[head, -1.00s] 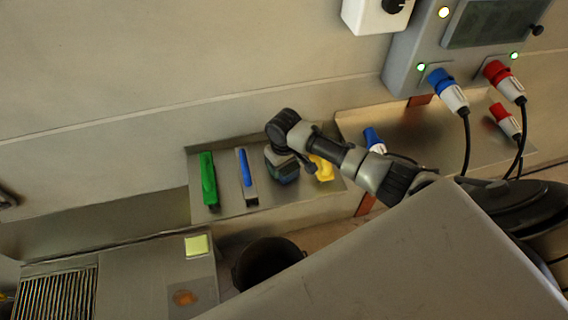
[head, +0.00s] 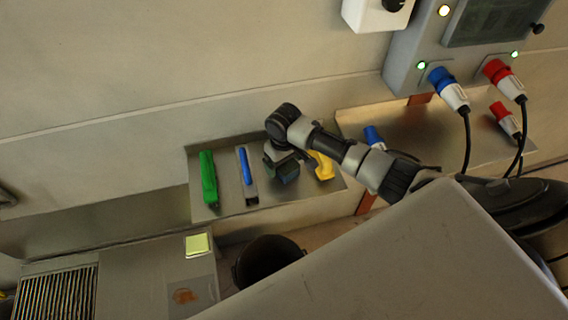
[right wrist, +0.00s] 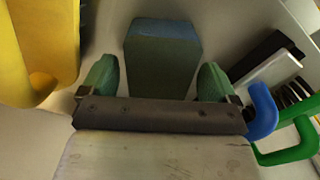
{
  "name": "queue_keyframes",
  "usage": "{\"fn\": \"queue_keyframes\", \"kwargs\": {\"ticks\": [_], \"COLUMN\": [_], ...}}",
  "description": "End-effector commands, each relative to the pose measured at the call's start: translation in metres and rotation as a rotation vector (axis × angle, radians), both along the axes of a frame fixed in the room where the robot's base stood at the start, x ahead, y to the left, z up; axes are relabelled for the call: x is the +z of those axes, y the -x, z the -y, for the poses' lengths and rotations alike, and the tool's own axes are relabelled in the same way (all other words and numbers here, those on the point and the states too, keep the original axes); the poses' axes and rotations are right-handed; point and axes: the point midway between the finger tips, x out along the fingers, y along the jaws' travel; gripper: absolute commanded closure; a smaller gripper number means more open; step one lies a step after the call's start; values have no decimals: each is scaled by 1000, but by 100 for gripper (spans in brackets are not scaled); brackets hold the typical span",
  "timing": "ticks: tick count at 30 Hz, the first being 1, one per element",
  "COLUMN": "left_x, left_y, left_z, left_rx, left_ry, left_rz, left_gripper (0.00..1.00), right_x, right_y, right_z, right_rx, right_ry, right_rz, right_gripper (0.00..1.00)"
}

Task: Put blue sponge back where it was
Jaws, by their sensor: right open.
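The blue sponge (right wrist: 162,50), a blue-green block, stands between the two green fingers of my right gripper (right wrist: 158,76) in the right wrist view. The fingers are open, with a gap on each side of the block. In the head view the right gripper (head: 284,168) is over the metal shelf (head: 222,200), between a blue-handled tool (head: 246,168) and a yellow object (head: 322,165). The gripper and wrist hide much of the sponge there. My left gripper is out of view.
A green brush-like tool (head: 208,178) lies at the shelf's left end. A black bucket (head: 265,262) stands below the shelf. A yellow-green pad (head: 197,244) lies on the counter beside a brown stain (head: 186,296). Plugs and cables hang at the right.

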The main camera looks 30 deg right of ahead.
Motion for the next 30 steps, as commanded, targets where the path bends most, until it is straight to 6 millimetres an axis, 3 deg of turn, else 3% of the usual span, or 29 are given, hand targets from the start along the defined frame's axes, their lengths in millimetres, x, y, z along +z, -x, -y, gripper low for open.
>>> {"fn": "queue_keyframes", "kwargs": {"ticks": [9,15,30], "left_x": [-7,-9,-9], "left_y": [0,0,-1], "left_z": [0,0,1], "left_rx": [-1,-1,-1], "left_ry": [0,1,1], "left_rz": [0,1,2], "left_gripper": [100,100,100], "right_x": [68,96,105], "right_y": [-1,0,0], "right_z": [1,0,0], "right_rx": [1,0,0], "right_ry": [0,-1,0], "right_rz": [5,3,1], "right_gripper": [10,10,10]}}
